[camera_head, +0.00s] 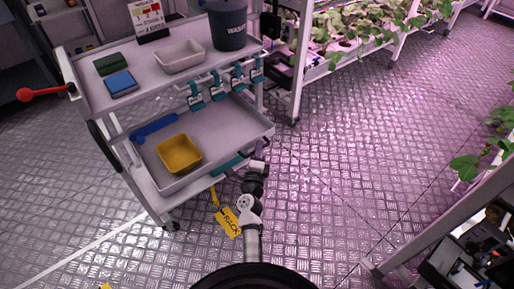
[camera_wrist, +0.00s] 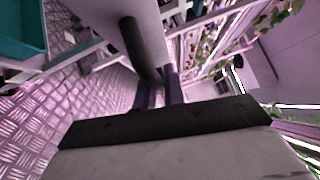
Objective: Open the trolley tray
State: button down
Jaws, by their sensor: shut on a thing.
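The grey trolley tray (camera_head: 222,125) is on the trolley's lower level in the head view, under the top shelf. It holds a yellow bin (camera_head: 179,153) and a blue tool (camera_head: 154,127). My gripper (camera_head: 257,163) is low at the tray's front right corner. In the wrist view my gripper (camera_wrist: 160,88) is shut on a dark bar-like handle (camera_wrist: 133,42), which runs along a pale panel. My arm hides part of the trolley's lower right side, and the grip itself is too small to make out in the head view.
The trolley's top shelf (camera_head: 150,72) carries a grey bin (camera_head: 180,56), a waste bucket (camera_head: 228,25) and two sponges. Teal clips (camera_head: 216,87) hang from its front edge. A yellow rack tag (camera_head: 228,221) is beside my arm. Plant racks (camera_head: 340,45) stand behind; the floor right of the trolley is clear.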

jog(key=shift+s+d, duration=0.45)
jog(key=shift+s, duration=0.05)
jog(key=c, duration=1.8)
grip_release()
jog(key=shift+o, duration=0.2)
jog(key=shift+s+a, duration=0.1)
